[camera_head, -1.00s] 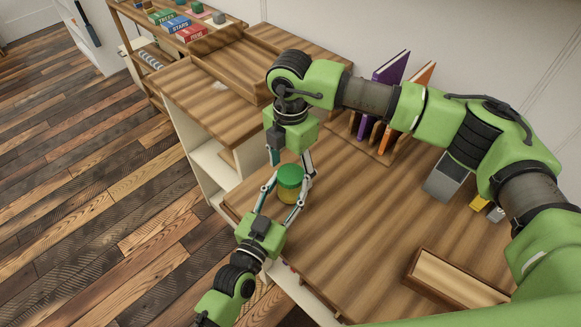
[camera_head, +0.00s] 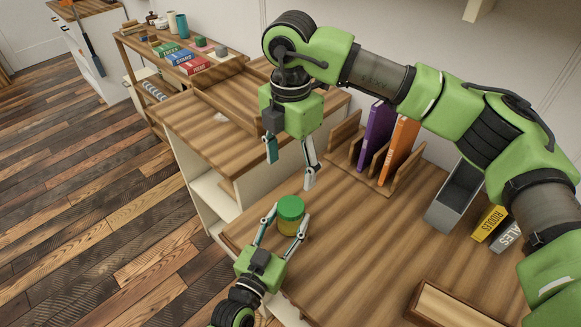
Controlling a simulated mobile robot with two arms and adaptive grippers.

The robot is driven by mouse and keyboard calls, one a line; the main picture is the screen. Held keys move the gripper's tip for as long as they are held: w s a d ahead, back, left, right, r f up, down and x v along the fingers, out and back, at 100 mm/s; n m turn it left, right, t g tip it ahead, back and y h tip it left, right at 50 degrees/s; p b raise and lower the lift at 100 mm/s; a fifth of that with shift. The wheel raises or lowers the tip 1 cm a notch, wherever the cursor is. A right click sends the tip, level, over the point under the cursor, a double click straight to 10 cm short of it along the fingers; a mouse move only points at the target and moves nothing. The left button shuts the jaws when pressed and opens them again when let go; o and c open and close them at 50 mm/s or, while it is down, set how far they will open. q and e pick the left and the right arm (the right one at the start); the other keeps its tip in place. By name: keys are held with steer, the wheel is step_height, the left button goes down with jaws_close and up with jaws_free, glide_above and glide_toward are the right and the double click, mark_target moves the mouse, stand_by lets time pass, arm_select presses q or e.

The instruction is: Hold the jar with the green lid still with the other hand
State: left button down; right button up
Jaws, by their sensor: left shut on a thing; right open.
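The jar (camera_head: 289,226) with the green lid (camera_head: 290,206) stands upright on the wooden desk (camera_head: 350,250), near its left edge. Its body is yellowish. My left gripper (camera_head: 283,222) comes from below in the picture and is shut on the jar, one finger on each side. My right gripper (camera_head: 290,174) points down above and behind the jar. Its fingers are spread, empty and apart from the lid.
A wooden rack holds a purple book (camera_head: 377,137) and an orange book (camera_head: 400,149). A grey bin (camera_head: 455,197) and a yellow book (camera_head: 488,223) stand at right. A wooden tray (camera_head: 460,310) lies at the front right. The desk's middle is clear.

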arm_select(q)
steer(key=c, duration=1)
jaws_free()
steer(key=v, duration=1.2)
